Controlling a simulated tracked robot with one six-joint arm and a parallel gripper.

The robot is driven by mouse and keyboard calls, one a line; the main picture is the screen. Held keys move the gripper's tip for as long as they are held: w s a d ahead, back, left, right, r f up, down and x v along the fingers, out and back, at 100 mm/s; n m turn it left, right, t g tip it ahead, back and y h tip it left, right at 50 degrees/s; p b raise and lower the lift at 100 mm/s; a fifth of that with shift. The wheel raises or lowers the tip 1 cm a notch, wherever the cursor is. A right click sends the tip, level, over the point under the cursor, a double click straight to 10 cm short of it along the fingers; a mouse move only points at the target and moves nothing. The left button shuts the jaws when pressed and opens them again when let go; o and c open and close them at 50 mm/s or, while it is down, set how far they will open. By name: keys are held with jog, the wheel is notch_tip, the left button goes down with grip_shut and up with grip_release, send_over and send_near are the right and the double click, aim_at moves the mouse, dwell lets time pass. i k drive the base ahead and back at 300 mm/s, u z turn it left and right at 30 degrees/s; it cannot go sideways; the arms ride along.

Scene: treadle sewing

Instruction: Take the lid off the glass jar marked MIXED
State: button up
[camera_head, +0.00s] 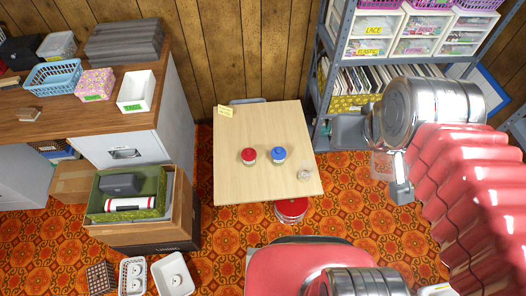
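On the pale wooden table (240,180) stand two small jars side by side, a jar with a red lid (248,155) and a jar with a blue lid (278,154). A small clear glass-like item (304,174) stands near the table's front right corner; its details are too small to tell. I can read no MIXED marking on any of them. My arm reaches in from the right, with a metal joint and red ribbed sleeve. A grey block at its end, seemingly my gripper (401,188), hangs right of the table, apart from the jars. Its fingers cannot be made out.
A yellow card (225,111) is at the table's back left corner. A round red-topped stool or tin (291,210) is by the front edge. Shelving (319,80) stands behind right; an open box (178,222) and cabinet (177,110) stand left. Much of the tabletop is clear.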

aim_at(249, 153)
jog(key=z, duration=1.1)
jog(key=k, duration=0.8)
jog(key=u, duration=1.3)
jog(key=i, duration=0.9)
jog(key=u, duration=0.05)
